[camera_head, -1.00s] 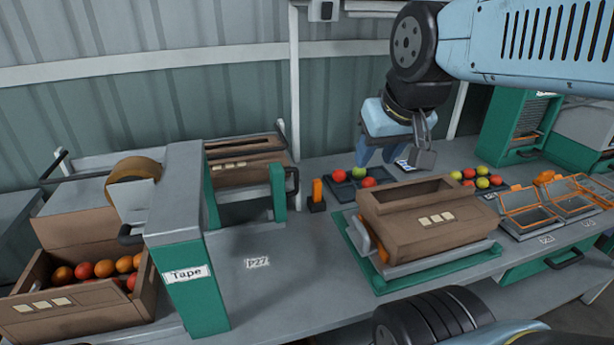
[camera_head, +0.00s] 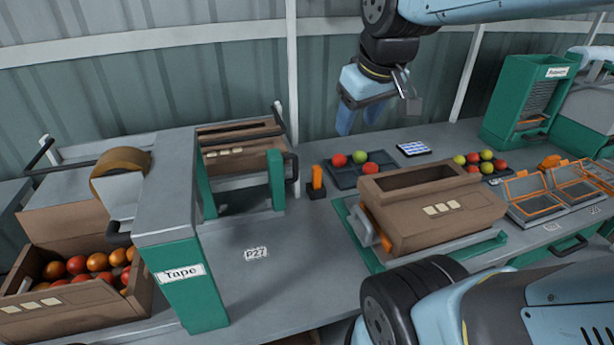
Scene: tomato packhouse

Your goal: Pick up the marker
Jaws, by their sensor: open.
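I cannot make out a marker with certainty. A small upright orange object (camera_head: 317,178) with a dark base stands on the bench, left of the dark tomato tray; it may be the marker. My gripper (camera_head: 359,118) is open and empty, its blue fingers pointing down. It hangs in the air in front of the back wall, above and to the right of the orange object, and touches nothing.
A cardboard box (camera_head: 447,212) sits on a green-edged stand. The dark tray (camera_head: 345,181) holds several tomatoes. The green tape machine (camera_head: 190,290) and a tomato crate (camera_head: 85,317) are at left. Bench around the P27 label (camera_head: 256,254) is clear.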

